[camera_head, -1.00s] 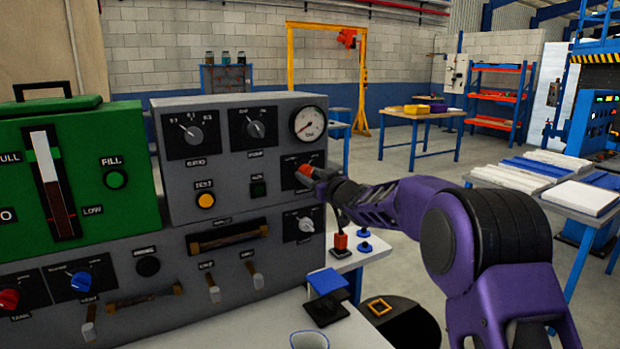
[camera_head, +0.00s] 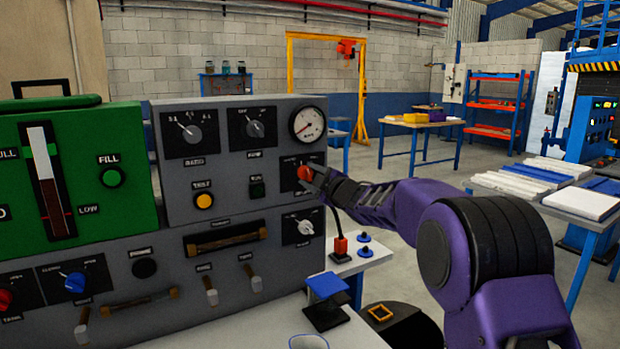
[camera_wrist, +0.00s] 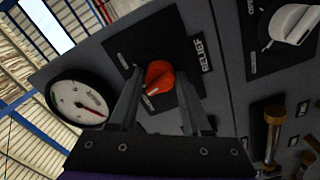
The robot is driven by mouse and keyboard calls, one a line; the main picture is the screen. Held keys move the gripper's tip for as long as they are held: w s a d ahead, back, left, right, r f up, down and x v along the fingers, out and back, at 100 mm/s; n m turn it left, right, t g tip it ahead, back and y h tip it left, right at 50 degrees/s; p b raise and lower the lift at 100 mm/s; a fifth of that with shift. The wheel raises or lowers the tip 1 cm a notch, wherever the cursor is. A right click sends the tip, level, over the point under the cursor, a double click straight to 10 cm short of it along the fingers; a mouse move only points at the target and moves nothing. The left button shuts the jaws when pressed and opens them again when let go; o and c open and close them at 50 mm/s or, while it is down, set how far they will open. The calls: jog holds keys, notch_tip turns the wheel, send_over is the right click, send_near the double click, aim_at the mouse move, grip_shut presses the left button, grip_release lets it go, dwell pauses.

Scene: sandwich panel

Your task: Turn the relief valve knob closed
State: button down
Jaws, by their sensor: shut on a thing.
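The relief valve knob (camera_head: 303,173) is red-orange and sits on a black plate at the right side of the grey panel, below the round gauge. In the wrist view the knob (camera_wrist: 159,77) lies between my two fingers, beside a label reading RELIEF. My gripper (camera_head: 314,174) reaches the knob from the right and is shut on it. In the wrist view my gripper (camera_wrist: 160,100) has one finger on each side of the knob. The fingertips partly cover the knob's plate in the head view.
The round gauge (camera_head: 308,124) is just above the knob. A white knob (camera_head: 305,227) is just below it. A green unit (camera_head: 75,170) stands at the left. A blue-topped block (camera_head: 326,290) stands on the table in front. Free floor lies to the right.

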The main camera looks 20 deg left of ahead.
jog(key=n, duration=0.5)
jog(key=shift+n, duration=0.4)
dwell(0.4)
jog(key=shift+c, duration=1.8)
grip_release()
jog(key=v, duration=1.7)
jog(key=shift+s, duration=0.2)
jog(key=shift+d, duration=0.1)
